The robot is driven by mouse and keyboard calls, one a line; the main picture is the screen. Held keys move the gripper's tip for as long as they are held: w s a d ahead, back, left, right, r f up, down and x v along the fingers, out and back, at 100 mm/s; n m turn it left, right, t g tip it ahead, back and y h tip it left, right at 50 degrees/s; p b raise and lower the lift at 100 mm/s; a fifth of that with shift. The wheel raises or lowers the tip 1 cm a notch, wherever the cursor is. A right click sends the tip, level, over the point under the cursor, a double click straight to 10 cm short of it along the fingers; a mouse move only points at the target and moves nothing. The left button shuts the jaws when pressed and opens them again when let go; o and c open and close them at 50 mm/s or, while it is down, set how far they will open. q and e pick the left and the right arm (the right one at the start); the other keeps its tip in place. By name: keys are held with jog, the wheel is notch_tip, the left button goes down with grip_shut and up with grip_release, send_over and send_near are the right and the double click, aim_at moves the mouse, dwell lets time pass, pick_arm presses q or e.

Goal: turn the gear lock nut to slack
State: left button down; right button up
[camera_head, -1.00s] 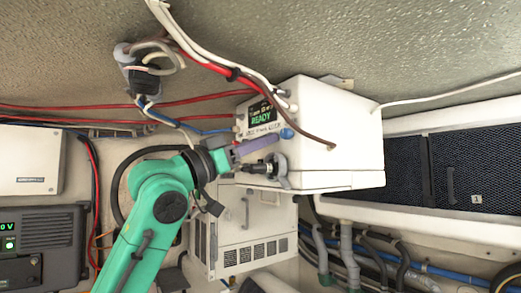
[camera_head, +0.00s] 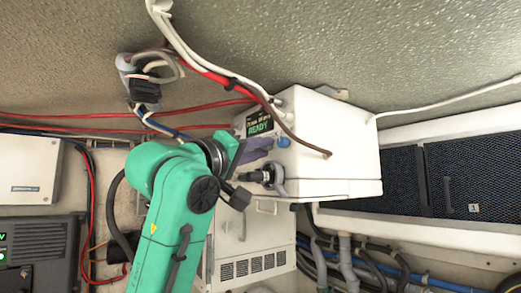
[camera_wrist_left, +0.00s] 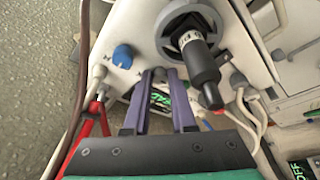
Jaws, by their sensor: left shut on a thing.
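The white box (camera_head: 335,150) hangs under the ceiling, with a lit display reading READY (camera_head: 260,126). My left gripper (camera_head: 272,146) reaches its front face, and its purple fingers are closed there. In the left wrist view the fingertips (camera_wrist_left: 158,76) meet on a small grey part at the panel, between the blue knob (camera_wrist_left: 123,55) and the black crank handle (camera_wrist_left: 203,68). This part looks like the gear lock nut (camera_wrist_left: 158,73); it is mostly hidden by the fingers, so its turn position cannot be read. My right gripper is not in view.
The black crank handle on its grey ring (camera_head: 275,178) sticks out close beside the fingers. Red cables (camera_head: 150,116) and white cables (camera_head: 200,52) run near the box. A vented white cabinet (camera_head: 245,245) stands below.

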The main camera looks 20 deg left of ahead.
pick_arm(q)
jog(key=shift+s+a+r+n, duration=0.15)
jog(key=shift+r+n, duration=0.1)
jog(key=shift+n, duration=0.25)
jog(key=c, duration=0.7)
grip_release()
jog(key=shift+c, duration=0.2)
jog(key=shift+f, duration=0.1)
jog(key=shift+f, duration=0.15)
